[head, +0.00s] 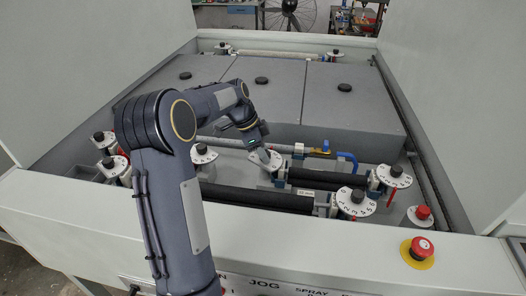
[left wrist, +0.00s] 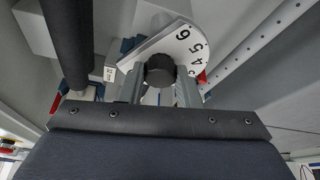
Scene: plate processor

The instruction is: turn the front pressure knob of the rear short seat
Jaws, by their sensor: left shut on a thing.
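My left gripper (head: 262,153) reaches over the machine's front wall and points down onto a black knob with a white dial (head: 270,166), at the left end of the farther short black roller (head: 325,179). In the left wrist view the round black knob (left wrist: 159,70) sits between the two grey fingers of my left gripper (left wrist: 158,88), which are shut on it. Its white dial (left wrist: 190,45) shows the numbers 4, 5 and 6. In the head view the gripper mostly hides the knob. My right gripper is not in view.
Similar dial knobs stand close by: one to the left (head: 202,152), one at the right (head: 396,172) and one in front (head: 357,196). A red emergency button (head: 421,246) is on the front panel. Grey covers (head: 345,105) lie behind. A dark roller (left wrist: 68,40) runs left of the fingers.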

